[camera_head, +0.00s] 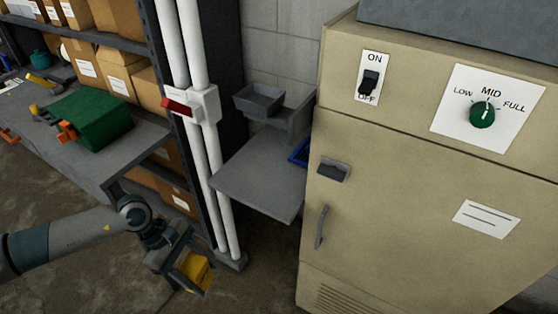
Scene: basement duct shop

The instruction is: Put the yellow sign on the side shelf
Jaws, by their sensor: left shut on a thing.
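The yellow sign (196,269) is in the head view at the lower left of centre, partly hidden by the gripper. My left gripper (184,262) is shut on it and holds it above the floor, left of and lower in the picture than the side shelf. The side shelf (258,176) is a grey panel between the white pipes and the beige cabinet. The part of its top that shows is bare, apart from a blue item (299,153) at its right edge. My right gripper is not in view.
White vertical pipes (192,120) with a red-handled box (180,107) stand left of the shelf. A small grey tray (259,99) sits above it. The beige cabinet (410,190) closes off the right. A green box (90,118) sits on the workbench at left.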

